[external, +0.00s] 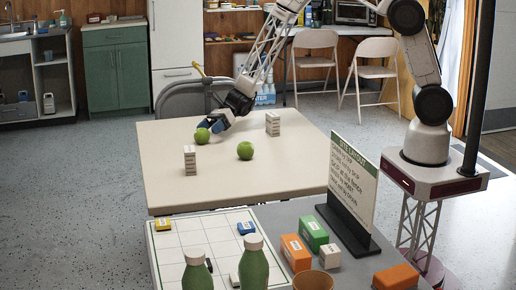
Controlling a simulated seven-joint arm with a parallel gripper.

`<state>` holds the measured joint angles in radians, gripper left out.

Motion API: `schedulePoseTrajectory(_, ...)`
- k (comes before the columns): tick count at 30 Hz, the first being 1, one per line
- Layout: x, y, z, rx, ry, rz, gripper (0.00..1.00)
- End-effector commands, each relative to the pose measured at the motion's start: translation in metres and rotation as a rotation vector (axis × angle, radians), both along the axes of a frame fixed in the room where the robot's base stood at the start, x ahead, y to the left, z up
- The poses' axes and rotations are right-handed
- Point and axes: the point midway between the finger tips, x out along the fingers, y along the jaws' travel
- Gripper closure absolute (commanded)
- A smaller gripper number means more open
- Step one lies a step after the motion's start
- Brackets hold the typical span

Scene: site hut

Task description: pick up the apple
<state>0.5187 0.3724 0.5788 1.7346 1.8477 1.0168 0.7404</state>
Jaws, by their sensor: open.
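Two green apples are on the beige table (165,150) in the external view. One apple (202,136) is near the table's far left part, right beside my gripper (207,127). The other apple (245,150) lies nearer the middle of the table, apart from the gripper.
A white block stack (190,160) stands left of the middle apple, and another stack (273,124) stands at the back right. A sign (352,180), bottles (253,265) and coloured boxes (295,252) crowd the nearer surface. The table's front is clear.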

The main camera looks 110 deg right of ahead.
Motion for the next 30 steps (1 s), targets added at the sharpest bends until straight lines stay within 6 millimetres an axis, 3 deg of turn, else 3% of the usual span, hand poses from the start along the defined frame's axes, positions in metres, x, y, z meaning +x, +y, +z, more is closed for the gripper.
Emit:
schedulePoseTrajectory(9, 0.021, 0.013, -0.011, 0.0, 0.001, 0.0, 0.09)
schedulePoseTrajectory(26, 0.021, 0.013, -0.011, 0.0, 0.001, -0.001, 0.09)
schedulePoseTrajectory(30, 0.021, 0.013, -0.011, 0.0, 0.001, -0.001, 0.31)
